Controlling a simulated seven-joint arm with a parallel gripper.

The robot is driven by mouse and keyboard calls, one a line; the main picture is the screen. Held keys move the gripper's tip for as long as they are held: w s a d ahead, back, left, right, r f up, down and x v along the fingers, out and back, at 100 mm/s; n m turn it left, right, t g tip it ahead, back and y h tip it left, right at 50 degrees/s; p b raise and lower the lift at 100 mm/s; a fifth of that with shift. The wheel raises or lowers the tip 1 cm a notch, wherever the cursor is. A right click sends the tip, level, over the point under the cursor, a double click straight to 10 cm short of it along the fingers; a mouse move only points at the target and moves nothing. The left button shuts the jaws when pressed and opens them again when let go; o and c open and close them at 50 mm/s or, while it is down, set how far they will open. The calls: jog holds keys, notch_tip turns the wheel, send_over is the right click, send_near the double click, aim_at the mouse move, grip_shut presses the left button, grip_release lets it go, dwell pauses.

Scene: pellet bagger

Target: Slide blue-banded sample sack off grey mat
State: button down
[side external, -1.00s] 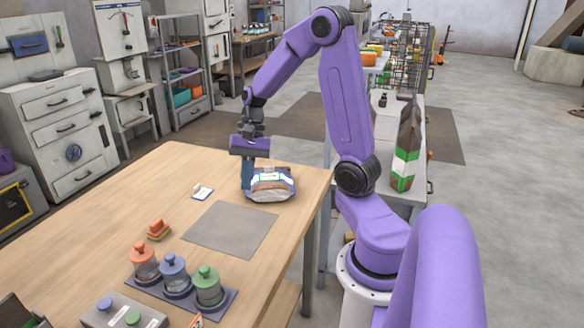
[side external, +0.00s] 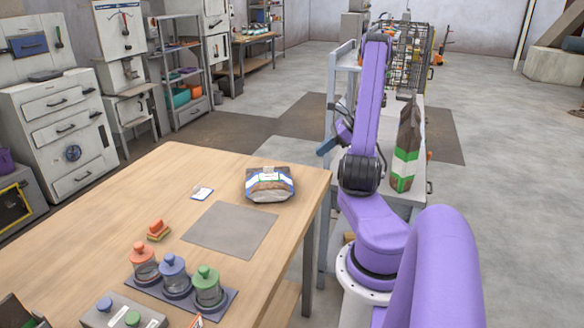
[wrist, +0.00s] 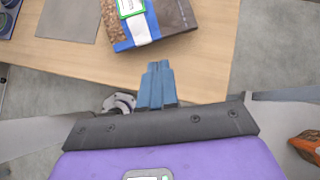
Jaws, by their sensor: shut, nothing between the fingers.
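The blue-banded sample sack (side external: 268,191) lies on the wooden table beyond the grey mat (side external: 230,230), with bare wood between them. It is brown with a blue and white band and a green-edged label. In the wrist view the sack (wrist: 178,17) is at the top and the mat (wrist: 68,18) is to its left, apart from it. My gripper's blue fingers (wrist: 155,83) are closed together and empty, short of the sack. In the side view the gripper (side external: 326,147) is off the table's right side, partly hidden by my arm.
A row of lidded jars (side external: 174,277) stands on a dark tray at the table's near side. An orange-topped block (side external: 158,229) and a small white card (side external: 201,192) lie left of the mat. A tall green-banded sack (side external: 405,155) stands on the bench behind my arm.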

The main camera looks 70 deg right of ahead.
aim_at(282, 171)
jog(key=x, duration=0.9)
jog(key=shift+s+d+f, duration=0.15)
jog(key=shift+d+f, duration=0.05)
jog(key=w, duration=0.1)
jog(key=w+a, duration=0.1)
jog(key=w, duration=0.1)
jog(key=shift+f, duration=0.25)
jog(key=shift+w+a, duration=0.15)
jog(key=shift+w, duration=0.5)
jog(key=shift+w+a, duration=0.15)
jog(key=shift+w, duration=0.35)
jog(key=shift+w+a, duration=0.2)
jog(key=shift+w, duration=0.25)
jog(key=shift+s, duration=0.15)
